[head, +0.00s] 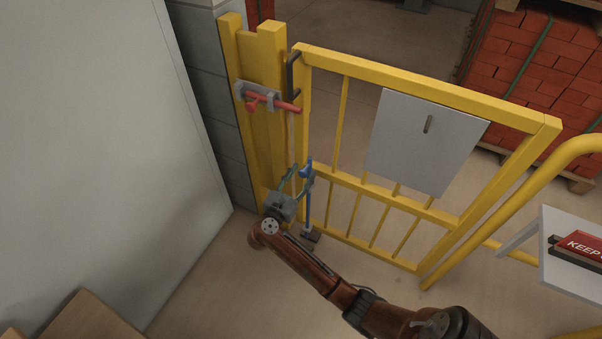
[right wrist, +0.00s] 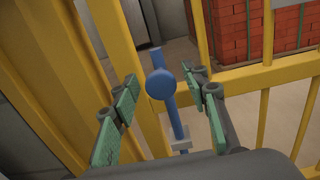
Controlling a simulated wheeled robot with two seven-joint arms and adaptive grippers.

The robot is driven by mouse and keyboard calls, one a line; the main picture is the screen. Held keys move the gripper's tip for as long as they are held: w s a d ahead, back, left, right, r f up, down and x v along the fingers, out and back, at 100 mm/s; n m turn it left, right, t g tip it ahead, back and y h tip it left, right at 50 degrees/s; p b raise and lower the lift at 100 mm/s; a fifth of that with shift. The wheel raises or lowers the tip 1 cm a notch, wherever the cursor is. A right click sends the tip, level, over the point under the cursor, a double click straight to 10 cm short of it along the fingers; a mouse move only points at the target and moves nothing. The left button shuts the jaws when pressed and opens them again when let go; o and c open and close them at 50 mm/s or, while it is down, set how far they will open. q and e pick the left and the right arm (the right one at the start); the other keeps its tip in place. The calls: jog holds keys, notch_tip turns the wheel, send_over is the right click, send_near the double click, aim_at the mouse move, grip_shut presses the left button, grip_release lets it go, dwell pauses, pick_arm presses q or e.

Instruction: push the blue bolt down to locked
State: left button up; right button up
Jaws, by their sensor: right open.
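The blue bolt (head: 308,207) is an upright rod at the lower left edge of the yellow gate (head: 340,177). In the right wrist view its round blue knob (right wrist: 161,84) faces me, with the rod running above and below it. My right gripper (head: 296,174) is open at the bolt. In the right wrist view its green pads lie to either side of the knob, with visible gaps; whether the knob is between the pads in depth I cannot tell. A dark block (head: 311,236) lies on the floor by the rod's lower end. My left gripper is not in view.
A red bolt (head: 268,101) sits higher on the yellow post (head: 267,60). A grey panel (head: 420,140) hangs on the gate. A pale wall (head: 90,130) stands close on the left. A yellow rail (head: 510,205) and a sign (head: 580,248) are at right.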

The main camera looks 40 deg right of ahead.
jog(key=shift+w+d, duration=0.2)
jog(key=shift+d, duration=0.15)
jog(key=shift+c, duration=0.3)
grip_shut()
